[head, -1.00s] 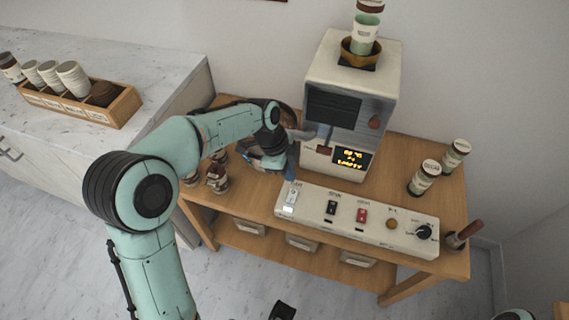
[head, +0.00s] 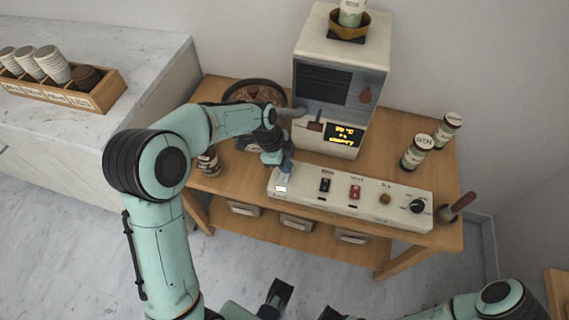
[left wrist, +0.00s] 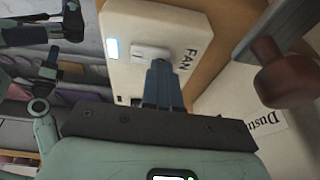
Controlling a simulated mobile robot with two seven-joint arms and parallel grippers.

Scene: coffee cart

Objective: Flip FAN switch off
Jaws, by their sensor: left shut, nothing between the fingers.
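The white switch panel (head: 372,203) lies along the front of the wooden cart. The FAN switch (left wrist: 150,52) is a pale rocker beside the printed FAN label (left wrist: 183,60) in the left wrist view. A small white light (head: 281,188) at that end of the panel is lit; it also shows in the left wrist view (left wrist: 112,47). My left gripper (head: 286,168) is shut and empty over the panel's left end. Its blue fingertips (left wrist: 160,68) are right at the FAN switch; I cannot tell whether they touch it. In the head view the gripper hides the switch.
The coffee machine (head: 342,80) stands behind the panel. Black (head: 325,185) and red (head: 355,191) switches and a dial (head: 418,206) lie further right.

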